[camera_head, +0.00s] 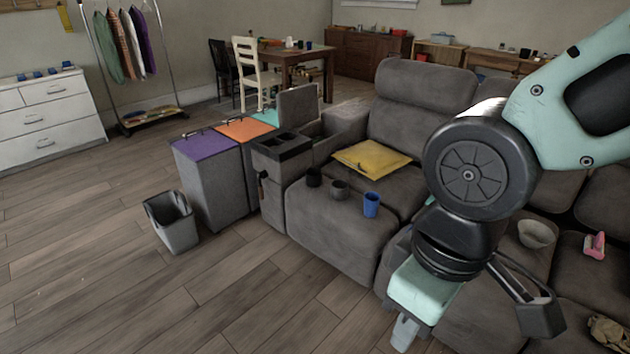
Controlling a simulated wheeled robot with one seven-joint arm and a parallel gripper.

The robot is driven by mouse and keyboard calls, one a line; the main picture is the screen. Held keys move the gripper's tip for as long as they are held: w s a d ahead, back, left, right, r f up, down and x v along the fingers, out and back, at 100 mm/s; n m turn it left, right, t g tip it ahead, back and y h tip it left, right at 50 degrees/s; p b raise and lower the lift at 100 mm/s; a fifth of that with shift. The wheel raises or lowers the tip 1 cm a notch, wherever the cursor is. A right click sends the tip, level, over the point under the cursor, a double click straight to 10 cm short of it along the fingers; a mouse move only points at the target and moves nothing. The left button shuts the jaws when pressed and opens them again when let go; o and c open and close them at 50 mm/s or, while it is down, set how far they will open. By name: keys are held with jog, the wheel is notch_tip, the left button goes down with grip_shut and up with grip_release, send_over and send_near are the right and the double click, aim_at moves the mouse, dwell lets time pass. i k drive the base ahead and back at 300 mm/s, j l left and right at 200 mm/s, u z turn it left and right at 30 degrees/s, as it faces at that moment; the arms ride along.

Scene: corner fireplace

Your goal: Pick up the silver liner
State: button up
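My gripper (406,332) hangs in front of the sofa at the lower middle right, with its mint-coloured body and a pale tip pointing down. I see it nearly edge-on, so its opening is unclear, and I see nothing held in it. I cannot tell for sure which thing is the silver liner. A small grey open bin (176,236) stands on the floor at left, tilted in the view, with a dark inside. It is well to the left of my gripper and apart from it.
Tall grey bins with purple (208,144) and orange (244,129) lids stand beside the grey sofa (335,235).

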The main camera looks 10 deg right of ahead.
aim_at(340, 190)
jog(key=i+j+z, duration=0.5)
jog(key=i, duration=0.5)
jog(key=i+j+z, duration=0.5)
jog(key=i+j, duration=0.35)
jog(key=j, duration=0.25)
